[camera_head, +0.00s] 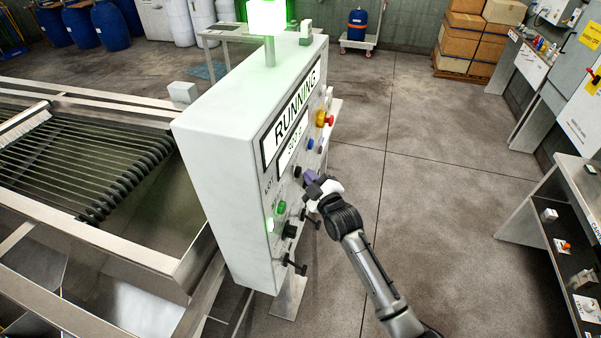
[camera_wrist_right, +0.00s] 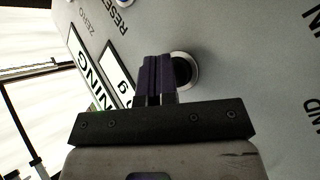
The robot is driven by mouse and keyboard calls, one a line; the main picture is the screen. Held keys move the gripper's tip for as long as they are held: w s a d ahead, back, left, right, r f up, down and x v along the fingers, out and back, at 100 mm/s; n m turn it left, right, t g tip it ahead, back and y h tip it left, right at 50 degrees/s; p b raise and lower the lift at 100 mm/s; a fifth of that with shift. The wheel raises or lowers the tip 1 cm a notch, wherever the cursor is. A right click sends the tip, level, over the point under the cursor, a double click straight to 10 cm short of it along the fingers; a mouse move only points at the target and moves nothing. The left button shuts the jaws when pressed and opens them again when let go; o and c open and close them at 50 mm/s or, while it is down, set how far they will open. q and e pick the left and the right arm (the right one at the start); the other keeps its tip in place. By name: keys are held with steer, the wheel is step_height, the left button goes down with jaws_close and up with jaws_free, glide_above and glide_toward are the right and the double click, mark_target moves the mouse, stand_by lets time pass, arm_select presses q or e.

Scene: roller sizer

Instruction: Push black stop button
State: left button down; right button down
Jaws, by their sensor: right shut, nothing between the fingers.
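The black button (camera_wrist_right: 185,70) with a silver ring is on the face of the grey control panel (camera_head: 215,150). In the head view a dark button (camera_head: 297,171) shows just left of my right gripper (camera_head: 309,176). In the wrist view the shut purple fingertips of my right gripper (camera_wrist_right: 155,65) are empty, at the button's left side and partly covering its ring. I cannot tell whether they touch the button or the panel. The panel's display (camera_head: 290,113) reads RUNNING, and a green beacon (camera_head: 267,16) is lit on top. My left gripper is not in view.
A red knob on yellow (camera_head: 324,118) and blue buttons sit farther along the panel. A green button (camera_head: 281,207) and black knob (camera_head: 290,230) are nearer. The roller machine (camera_head: 95,160) stands left. The floor right of the panel is open.

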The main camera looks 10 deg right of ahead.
steer(key=shift+w+a, duration=0.2)
steer(key=shift+a, duration=0.15)
stand_by(0.4)
steer(key=shift+s+d, duration=0.1)
steer(key=shift+d, duration=0.1)
steer(key=shift+s+d+p, duration=0.4)
steer(key=shift+d+p, duration=0.05)
steer(key=shift+d, duration=0.15)
steer(key=s+d, duration=0.1)
steer(key=d+p, duration=0.1)
steer(key=d, duration=0.1)
steer(key=s+d+p, duration=0.1)
steer(key=shift+s+d, duration=0.15)
steer(key=shift+s, duration=0.15)
stand_by(0.4)
